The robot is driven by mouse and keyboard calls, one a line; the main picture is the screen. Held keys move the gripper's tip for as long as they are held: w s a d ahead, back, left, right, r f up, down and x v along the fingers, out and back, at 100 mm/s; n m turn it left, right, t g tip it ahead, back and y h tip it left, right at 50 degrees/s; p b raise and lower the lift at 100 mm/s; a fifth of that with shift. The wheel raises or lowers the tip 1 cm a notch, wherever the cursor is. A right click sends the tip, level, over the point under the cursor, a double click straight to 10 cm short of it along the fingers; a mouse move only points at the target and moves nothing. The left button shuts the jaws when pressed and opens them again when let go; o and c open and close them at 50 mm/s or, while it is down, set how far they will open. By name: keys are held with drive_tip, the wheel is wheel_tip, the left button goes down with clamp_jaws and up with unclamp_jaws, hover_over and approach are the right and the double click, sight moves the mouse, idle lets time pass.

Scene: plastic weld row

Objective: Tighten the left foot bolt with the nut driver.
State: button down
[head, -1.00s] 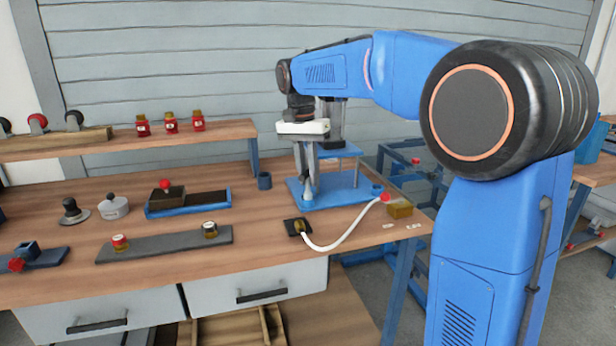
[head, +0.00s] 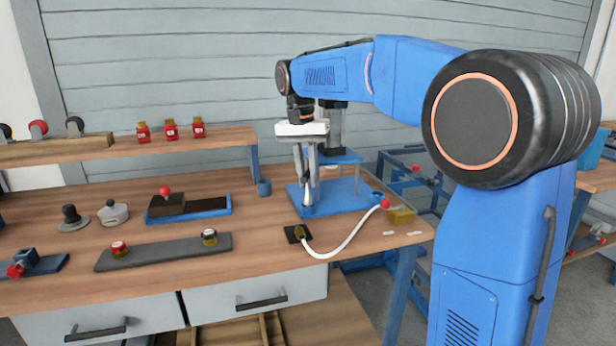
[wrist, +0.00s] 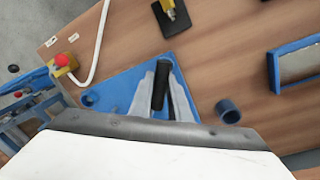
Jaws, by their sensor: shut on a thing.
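The left foot bolt cannot be made out; the driver and fingers cover that spot. I cannot tell whether the driver sits on the bolt. The plate also shows in the wrist view (wrist: 118,88).
A small blue cup (head: 264,187) stands left of the plate. A white hose (head: 345,243) curves in front, from a black pad (head: 297,233) to a red knob (head: 385,203) near the yellow block (head: 401,215). A blue tray (head: 212,206) lies further left.

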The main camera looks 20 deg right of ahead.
drive_tip(key=n, duration=0.7)
drive_tip(key=shift+t, duration=0.3)
drive_tip(key=n, duration=0.6)
drive_tip(key=shift+s+n+t, duration=0.1)
drive_tip(key=shift+n+t, duration=0.3)
drive_tip(key=n, duration=0.5)
drive_tip(key=shift+n, duration=0.3)
drive_tip(key=shift+a+n+y, duration=0.1)
drive_tip(key=shift+n+y, duration=0.3)
drive_tip(key=shift+n, duration=1)
drive_tip(key=shift+n, duration=1.2)
drive_tip(key=shift+f, duration=1.05)
